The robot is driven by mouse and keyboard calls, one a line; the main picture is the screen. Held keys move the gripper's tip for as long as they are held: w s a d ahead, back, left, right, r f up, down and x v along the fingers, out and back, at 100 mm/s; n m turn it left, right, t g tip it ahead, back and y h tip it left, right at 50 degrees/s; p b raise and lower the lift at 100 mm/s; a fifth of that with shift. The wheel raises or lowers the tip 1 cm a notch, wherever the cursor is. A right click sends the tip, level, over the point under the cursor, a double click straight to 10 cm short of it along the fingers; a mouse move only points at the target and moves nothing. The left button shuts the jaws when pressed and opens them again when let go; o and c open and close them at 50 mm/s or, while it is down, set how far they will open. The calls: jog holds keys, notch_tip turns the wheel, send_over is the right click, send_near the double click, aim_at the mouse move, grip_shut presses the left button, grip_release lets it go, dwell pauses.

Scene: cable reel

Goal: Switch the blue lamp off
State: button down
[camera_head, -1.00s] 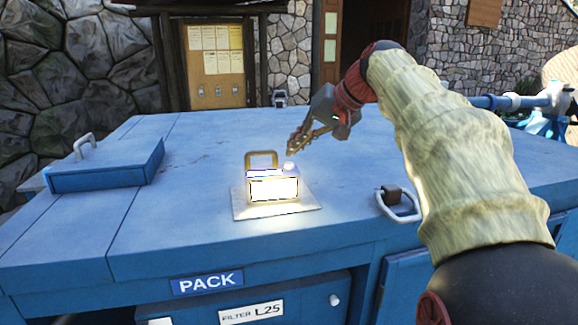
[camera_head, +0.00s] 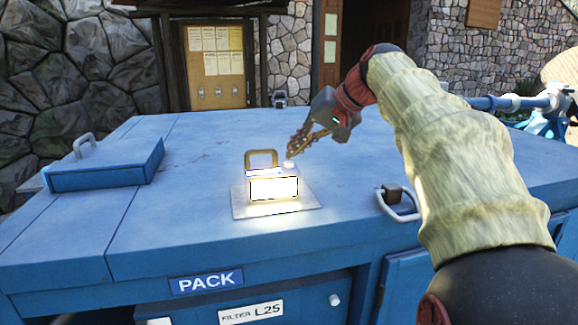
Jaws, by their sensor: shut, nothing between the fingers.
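The blue lamp (camera_head: 273,187) stands upright on a light square plate (camera_head: 308,203) on the blue bench top. Its front panel glows bright white, so it is lit. It has a tan loop handle (camera_head: 262,153) on top and a small pale round knob or button (camera_head: 289,165) at its top right. My gripper (camera_head: 292,152) is shut and empty. Its fingertips point down and left, just above the knob. I cannot tell whether they touch it.
A blue raised lid (camera_head: 107,168) with a handle lies at the left of the bench top (camera_head: 200,225). A pale handle (camera_head: 398,204) is at the right edge. Blue pipework (camera_head: 515,103) stands at the back right. The top around the lamp is clear.

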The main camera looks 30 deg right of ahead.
aim_at(296, 166)
jog(key=shift+f+b, duration=0.4)
jog(key=shift+f, duration=0.1)
dwell(0.7)
jog(key=shift+r, duration=0.1)
jog(key=shift+r+p, duration=0.8)
jog(key=shift+r, duration=0.1)
jog(key=shift+r, duration=0.1)
notch_tip(296, 166, up, 6)
jog(key=p, duration=0.5)
jog(key=shift+a, duration=0.1)
